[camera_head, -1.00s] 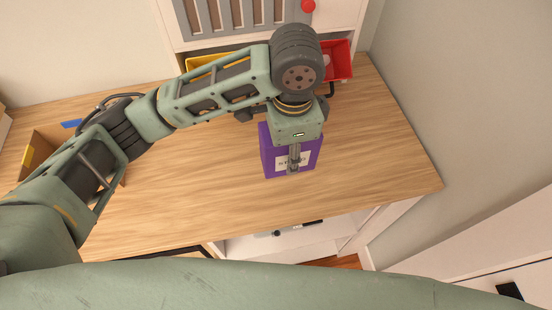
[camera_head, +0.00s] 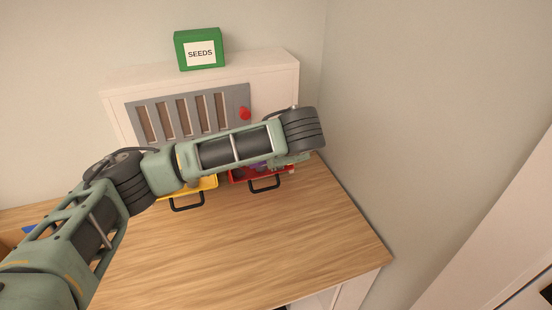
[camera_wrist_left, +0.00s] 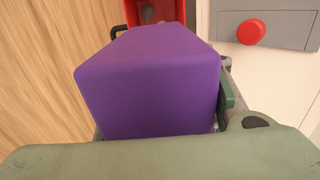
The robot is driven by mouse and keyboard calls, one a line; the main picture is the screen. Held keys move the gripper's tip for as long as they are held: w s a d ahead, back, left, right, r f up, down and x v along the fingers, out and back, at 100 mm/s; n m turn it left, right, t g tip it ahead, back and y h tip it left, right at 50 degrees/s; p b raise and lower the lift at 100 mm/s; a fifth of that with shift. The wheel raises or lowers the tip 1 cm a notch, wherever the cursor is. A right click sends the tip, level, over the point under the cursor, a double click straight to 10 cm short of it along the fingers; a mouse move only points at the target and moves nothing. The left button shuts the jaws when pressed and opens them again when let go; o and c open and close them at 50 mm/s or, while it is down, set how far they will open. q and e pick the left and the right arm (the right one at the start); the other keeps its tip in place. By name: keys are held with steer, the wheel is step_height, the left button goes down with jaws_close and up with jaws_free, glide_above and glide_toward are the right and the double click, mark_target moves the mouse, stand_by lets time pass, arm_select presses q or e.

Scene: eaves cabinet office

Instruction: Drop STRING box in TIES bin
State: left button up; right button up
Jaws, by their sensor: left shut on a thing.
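My left gripper (camera_head: 287,160) is shut on the purple box and holds it over the red bin (camera_head: 262,177). In the head view only a small strip of the purple box (camera_head: 258,164) shows; my arm hides the rest. In the left wrist view the purple box (camera_wrist_left: 150,95) fills the middle, its label not visible, with a green finger (camera_wrist_left: 228,100) along its right side. The red bin (camera_wrist_left: 130,12) shows just beyond it. A yellow bin (camera_head: 205,183) stands left of the red one. No bin label is readable. My right gripper is not in view.
A white cabinet (camera_head: 280,75) with a grey slatted panel and a red knob (camera_head: 245,113) stands behind the bins. A green SEEDS box (camera_head: 184,53) sits on top. The wooden desk (camera_head: 240,240) is clear in front. A wall rises at the right.

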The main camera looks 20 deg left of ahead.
arm_select(q)
steer(key=shift+d+r+p, duration=0.15)
steer(key=shift+p, duration=0.5)
steer(key=shift+w+f+b, duration=0.1)
steer(key=shift+f+b, duration=0.25)
steer(key=shift+f, duration=0.05)
steer(key=shift+w+a+f, duration=0.2)
steer(key=shift+a+f, duration=0.05)
steer(key=shift+a, duration=0.05)
steer(key=shift+w+a+f, duration=0.15)
steer(key=shift+w+f, duration=0.05)
steer(key=shift+f, duration=0.05)
steer(key=shift+b+x, duration=0.6)
steer(key=shift+x, duration=1.1)
steer(key=shift+b+x, duration=0.85)
steer(key=shift+x, duration=1.85)
steer(key=shift+b+x, duration=0.7)
steer(key=shift+x, duration=1)
steer(key=shift+b+x, duration=0.6)
steer(key=shift+x, duration=0.75)
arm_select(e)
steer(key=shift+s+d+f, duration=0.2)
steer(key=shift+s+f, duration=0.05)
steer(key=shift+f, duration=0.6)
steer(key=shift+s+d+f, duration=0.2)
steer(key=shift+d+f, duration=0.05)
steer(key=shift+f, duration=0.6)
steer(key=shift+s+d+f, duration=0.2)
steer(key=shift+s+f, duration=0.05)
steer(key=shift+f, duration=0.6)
